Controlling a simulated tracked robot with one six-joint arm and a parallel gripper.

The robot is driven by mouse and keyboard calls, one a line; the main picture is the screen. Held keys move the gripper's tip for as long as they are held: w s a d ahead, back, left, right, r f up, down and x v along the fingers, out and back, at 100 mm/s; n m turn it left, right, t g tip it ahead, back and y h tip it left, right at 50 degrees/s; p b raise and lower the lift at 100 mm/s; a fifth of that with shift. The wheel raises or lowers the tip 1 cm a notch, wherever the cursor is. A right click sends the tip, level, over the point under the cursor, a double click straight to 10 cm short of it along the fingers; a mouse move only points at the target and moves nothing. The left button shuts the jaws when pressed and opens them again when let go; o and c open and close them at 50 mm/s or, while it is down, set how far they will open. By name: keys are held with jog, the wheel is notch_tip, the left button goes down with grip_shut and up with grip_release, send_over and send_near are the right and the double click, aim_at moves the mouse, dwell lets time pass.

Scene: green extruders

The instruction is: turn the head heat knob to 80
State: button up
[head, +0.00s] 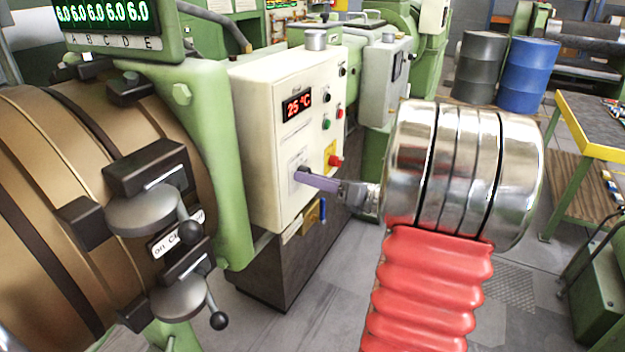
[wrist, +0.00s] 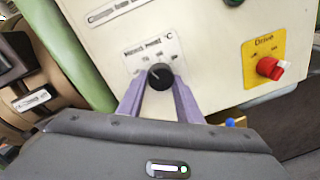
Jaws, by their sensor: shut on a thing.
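The heat knob (wrist: 160,76) is a black round knob with a light pointer line, on a cream control box (head: 250,120). A printed scale surrounds it; its numbers are too blurred to read. In the wrist view my gripper (wrist: 160,88) has its two purple fingers on either side of the knob, shut on it. In the head view my gripper (head: 300,177) reaches the box front from the right, and its fingertips hide the knob. The red display (head: 297,104) on the box reads 25 °C.
A red-and-white drive switch (wrist: 270,68) on a yellow plate sits right of the knob. Green and black buttons (head: 326,124) are above it. Round clamps with handles (head: 150,212) stick out at left. A grey box (head: 385,75) stands behind.

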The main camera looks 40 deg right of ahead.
jog(key=m, duration=0.8)
jog(key=shift+d+r+m+g, duration=0.15)
jog(key=shift+m+g, duration=0.15)
dwell(0.4)
jog(key=o, duration=1)
jog(key=shift+o, duration=0.2)
jog(key=f+v, duration=0.1)
jog(key=v, duration=1.2)
jog(key=shift+s+d+r, duration=0.15)
jog(key=shift+s+r, duration=0.15)
jog(key=shift+s, duration=0.1)
